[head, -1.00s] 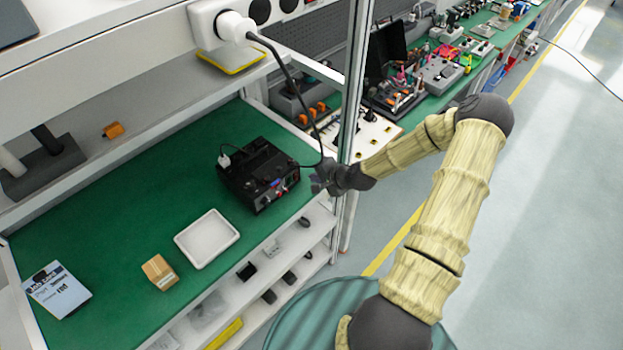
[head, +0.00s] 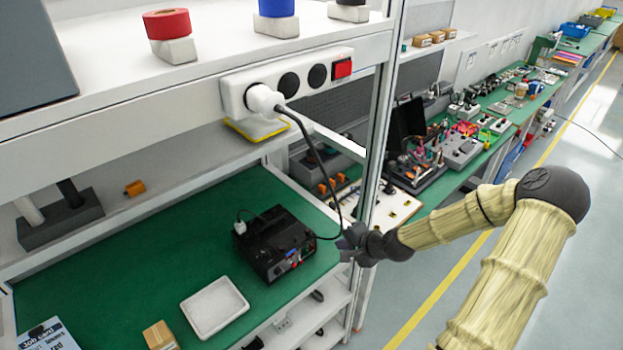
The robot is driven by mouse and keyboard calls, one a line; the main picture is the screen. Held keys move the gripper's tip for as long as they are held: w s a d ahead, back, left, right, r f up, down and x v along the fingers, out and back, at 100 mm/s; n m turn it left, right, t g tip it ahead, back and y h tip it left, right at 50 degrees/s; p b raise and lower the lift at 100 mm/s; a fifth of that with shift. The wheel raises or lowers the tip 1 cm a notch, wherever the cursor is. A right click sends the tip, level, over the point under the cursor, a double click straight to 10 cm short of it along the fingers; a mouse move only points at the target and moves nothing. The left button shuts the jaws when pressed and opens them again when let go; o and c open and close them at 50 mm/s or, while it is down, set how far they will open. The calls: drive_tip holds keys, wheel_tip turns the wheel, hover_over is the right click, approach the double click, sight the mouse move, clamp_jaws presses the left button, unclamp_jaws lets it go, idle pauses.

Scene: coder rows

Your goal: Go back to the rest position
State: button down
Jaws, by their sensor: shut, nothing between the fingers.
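My arm, in a pale yellow sleeve, reaches in from the right of the head view. My gripper (head: 348,243) is dark and small, beside the metal upright at the right front corner of the bench. It is shut with nothing visible in it. It appears just right of a black device (head: 275,244) with a white plug on its back, which stands on the green bench top (head: 120,270). The black cable from the white plug (head: 262,99) in the power strip (head: 300,78) hangs down close to my gripper. I cannot tell whether they touch.
A white tray (head: 214,307), a small cardboard box (head: 160,336) and a job card (head: 47,335) lie on the bench. The metal upright (head: 380,130) stands close to my gripper. A cluttered second bench runs behind. The grey floor (head: 440,265) at right is open.

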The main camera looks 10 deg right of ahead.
drive_tip(key=s+a+r+n+g+h+b, duration=0.1)
drive_tip(key=s+a+r+n+g+h, duration=0.1)
drive_tip(key=s, duration=0.7)
drive_tip(key=s+a+r+n+g+h+b, duration=0.2)
drive_tip(key=s+a+r+n+g, duration=0.1)
drive_tip(key=s+a+r+n, duration=0.3)
drive_tip(key=s+r+n, duration=0.2)
drive_tip(key=n, duration=0.2)
drive_tip(key=shift+s+g+h, duration=0.3)
drive_tip(key=shift+s+g, duration=0.1)
idle(1.5)
